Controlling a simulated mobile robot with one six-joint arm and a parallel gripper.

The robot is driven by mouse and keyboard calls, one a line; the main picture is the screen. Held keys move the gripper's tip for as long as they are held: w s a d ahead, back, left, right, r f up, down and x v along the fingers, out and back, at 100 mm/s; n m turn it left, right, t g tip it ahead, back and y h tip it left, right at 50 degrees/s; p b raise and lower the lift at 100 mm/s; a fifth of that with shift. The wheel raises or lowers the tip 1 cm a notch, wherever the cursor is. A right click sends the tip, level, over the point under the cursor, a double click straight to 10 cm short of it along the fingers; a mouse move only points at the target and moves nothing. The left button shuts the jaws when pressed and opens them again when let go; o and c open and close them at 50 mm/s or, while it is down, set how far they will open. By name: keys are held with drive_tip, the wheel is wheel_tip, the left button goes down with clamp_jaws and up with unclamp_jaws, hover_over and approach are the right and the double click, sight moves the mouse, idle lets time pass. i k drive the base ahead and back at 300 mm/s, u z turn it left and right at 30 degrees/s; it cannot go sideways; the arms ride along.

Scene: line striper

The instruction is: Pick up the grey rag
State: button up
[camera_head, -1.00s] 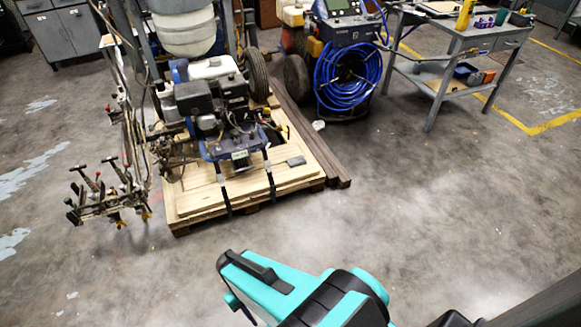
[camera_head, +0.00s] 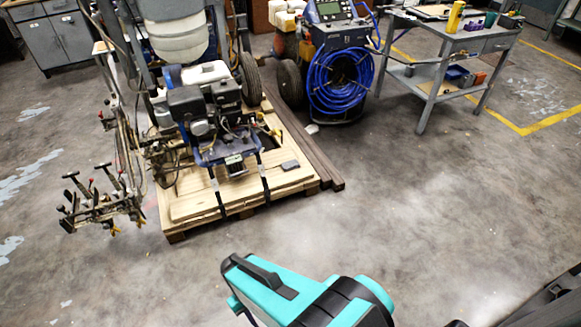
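A small, flat, dark grey piece (camera_head: 290,165) lies on the front right of the wooden pallet (camera_head: 190,212). It may be the grey rag, but it is too small to tell cloth from something stiff. Nothing of mine touches it. Part of my teal and black arm shows at the bottom centre, in front of the pallet with bare floor between. My gripper's fingers do not show.
A line striper with an engine (camera_head: 205,110) stands strapped on the pallet. Dark beams (camera_head: 300,145) lie along its right side. A machine with a blue hose coil (camera_head: 341,80) and a grey workbench (camera_head: 455,42) stand behind. The floor (camera_head: 430,215) at front right is clear.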

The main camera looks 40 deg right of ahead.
sight(289, 165)
drive_tip(key=z, duration=0.05)
drive_tip(key=i, duration=0.9)
drive_tip(key=u, duration=0.05)
